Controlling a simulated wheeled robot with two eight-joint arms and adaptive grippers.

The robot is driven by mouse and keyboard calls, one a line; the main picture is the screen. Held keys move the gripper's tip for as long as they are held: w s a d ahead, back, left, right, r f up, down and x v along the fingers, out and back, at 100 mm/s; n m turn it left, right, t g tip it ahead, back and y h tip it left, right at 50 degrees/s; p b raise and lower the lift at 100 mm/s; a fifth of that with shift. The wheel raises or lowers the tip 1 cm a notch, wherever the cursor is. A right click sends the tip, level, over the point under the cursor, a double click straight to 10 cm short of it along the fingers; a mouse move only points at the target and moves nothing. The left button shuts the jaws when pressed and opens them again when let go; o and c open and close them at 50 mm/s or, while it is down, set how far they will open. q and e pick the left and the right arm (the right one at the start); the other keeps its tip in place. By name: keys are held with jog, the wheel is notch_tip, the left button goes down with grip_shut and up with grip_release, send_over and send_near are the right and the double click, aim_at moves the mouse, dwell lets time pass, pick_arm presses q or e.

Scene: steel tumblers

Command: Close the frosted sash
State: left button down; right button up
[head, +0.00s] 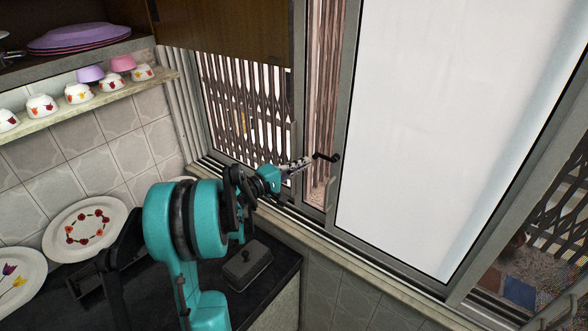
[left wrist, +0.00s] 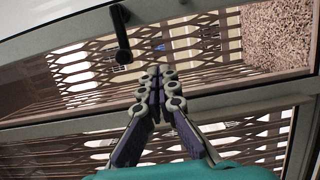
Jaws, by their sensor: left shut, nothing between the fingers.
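The frosted sash (head: 440,130) is a large white panel in a grey metal frame, right of centre in the head view. Its left edge stands apart from the window's left side, where an opening shows lattice bars. A black handle (head: 326,157) sits by the sash's left frame; it also shows in the left wrist view (left wrist: 121,36). My left gripper (head: 306,162) is shut and empty, its tips just left of the handle in the head view. In the left wrist view its fingertips (left wrist: 158,80) meet below and right of the handle, seemingly apart from it. My right gripper is not in view.
A dark counter (head: 270,290) holds a black lidded box (head: 248,265). Plates (head: 85,228) lean on the tiled wall at left. A shelf (head: 100,98) with several small bowls is above. A brown wooden cabinet panel (head: 230,30) hangs over the window's left part.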

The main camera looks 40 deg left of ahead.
pick_arm(q)
jog(key=x, duration=0.4)
jog(key=d, duration=0.4)
jog(key=shift+s, duration=0.1)
jog(key=shift+d, duration=0.1)
